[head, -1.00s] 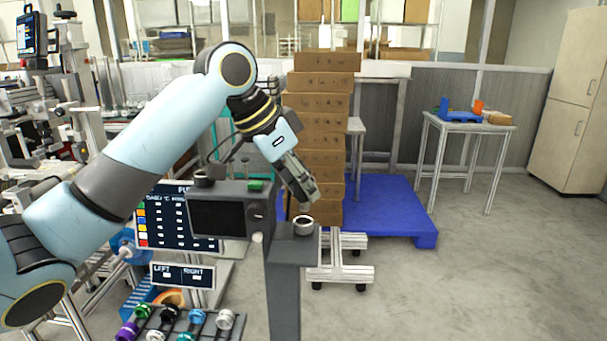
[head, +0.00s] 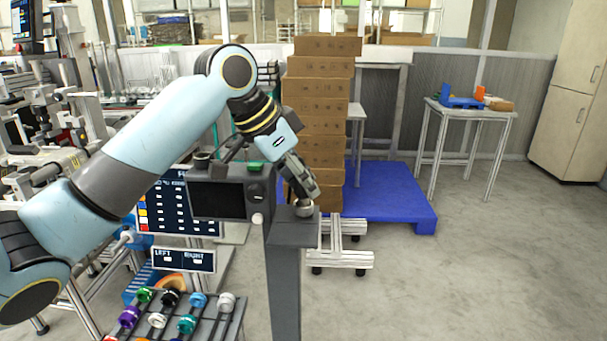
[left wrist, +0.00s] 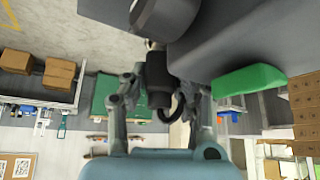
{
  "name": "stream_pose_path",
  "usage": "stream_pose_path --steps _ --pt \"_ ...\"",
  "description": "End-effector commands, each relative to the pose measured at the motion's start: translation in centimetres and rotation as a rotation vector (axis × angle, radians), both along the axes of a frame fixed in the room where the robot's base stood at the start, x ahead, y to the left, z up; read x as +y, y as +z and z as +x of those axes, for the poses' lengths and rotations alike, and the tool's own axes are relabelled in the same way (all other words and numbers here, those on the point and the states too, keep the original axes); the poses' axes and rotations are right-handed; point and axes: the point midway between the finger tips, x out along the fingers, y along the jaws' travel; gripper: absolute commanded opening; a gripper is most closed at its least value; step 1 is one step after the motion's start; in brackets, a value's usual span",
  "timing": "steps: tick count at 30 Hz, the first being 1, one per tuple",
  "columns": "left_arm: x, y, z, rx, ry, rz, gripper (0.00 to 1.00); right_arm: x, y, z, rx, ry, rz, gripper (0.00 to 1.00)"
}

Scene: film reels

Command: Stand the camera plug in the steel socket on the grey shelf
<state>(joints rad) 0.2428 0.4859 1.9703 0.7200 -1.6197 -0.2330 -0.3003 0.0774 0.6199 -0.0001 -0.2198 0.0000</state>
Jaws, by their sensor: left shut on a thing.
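My left gripper (head: 309,190) points down at the steel socket (head: 304,209) on the grey shelf (head: 288,238). The fingers hide most of the socket's top in the head view. In the left wrist view the gripper's fingers (left wrist: 163,100) are shut on the black camera plug (left wrist: 158,72), which has a short curled cable. My right gripper is not in view.
A dark camera unit with a screen (head: 218,200) and a green button (head: 255,167) stands close left of the gripper. A rack of coloured plugs (head: 180,320) is below left. Stacked cardboard boxes (head: 318,120) and a blue platform (head: 385,192) stand behind. Floor to the right is clear.

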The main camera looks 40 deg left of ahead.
Motion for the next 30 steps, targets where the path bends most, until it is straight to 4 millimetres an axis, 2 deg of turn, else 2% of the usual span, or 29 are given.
stream_pose_path --steps 11,12,18,26,30 --pt "0.0 -1.3 0.0 0.002 0.0 0.0 0.0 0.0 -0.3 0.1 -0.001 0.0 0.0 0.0" --pt "0.0 -1.3 0.0 0.002 0.0 0.0 0.28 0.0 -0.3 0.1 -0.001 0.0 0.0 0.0" --pt "0.1 -1.4 -0.1 0.004 0.002 0.001 0.54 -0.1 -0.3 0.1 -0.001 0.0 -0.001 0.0" --pt "0.2 -1.3 -0.1 0.003 0.002 0.004 0.54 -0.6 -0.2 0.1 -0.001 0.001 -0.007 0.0" --pt "0.5 -0.3 -0.5 -0.001 0.001 0.008 0.54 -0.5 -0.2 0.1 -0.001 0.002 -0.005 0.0"
